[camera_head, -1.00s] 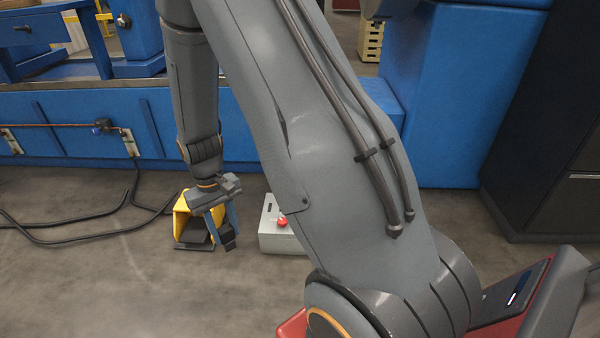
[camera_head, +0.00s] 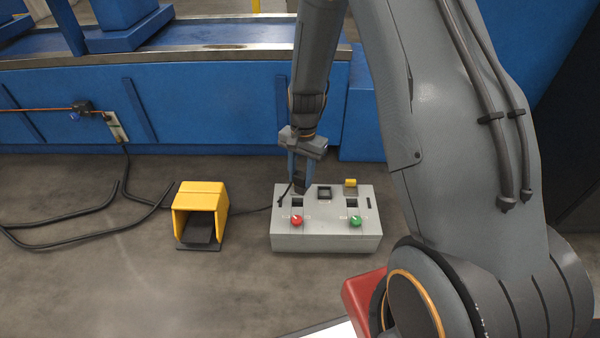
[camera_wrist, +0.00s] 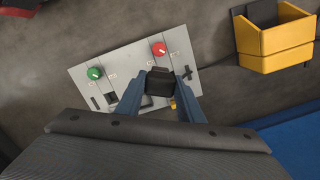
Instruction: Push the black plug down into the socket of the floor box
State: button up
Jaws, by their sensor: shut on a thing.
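The black plug (camera_head: 301,183) is in my gripper (camera_head: 302,178), between its blue fingers, above the back left part of the grey floor box (camera_head: 325,242). In the wrist view, the plug (camera_wrist: 159,82) shows between the fingertips and hides part of the box face (camera_wrist: 128,62). A dark square opening (camera_head: 297,203) lies just below the plug in the head view. I cannot tell whether the plug touches the box. The box also has a red knob (camera_head: 297,219), a green knob (camera_head: 355,221) and another dark opening (camera_head: 352,203).
A yellow pedal guard (camera_head: 200,195) stands on the floor left of the box. Black cables (camera_head: 80,213) lie farther left, and a thin cable runs toward the box. A blue machine base (camera_head: 200,110) stands behind. The floor in front is clear.

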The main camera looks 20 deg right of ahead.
jog(key=w+f+m+t+b, duration=0.1)
jog(key=w+f+m+b, duration=0.3)
jog(key=f+m, duration=0.7)
jog(key=shift+w+d+f+m+y, duration=0.3)
jog(key=shift+w+f+m, duration=0.1)
jog(key=shift+w+m, duration=0.55)
jog(key=shift+w, duration=0.1)
jog(key=shift+p, duration=0.7)
jog(key=shift+f+b, duration=0.35)
jog(key=shift+f, duration=0.85)
dwell(0.9)
jog(key=shift+f, duration=0.3)
jog(key=shift+f, duration=0.55)
dwell(1.4)
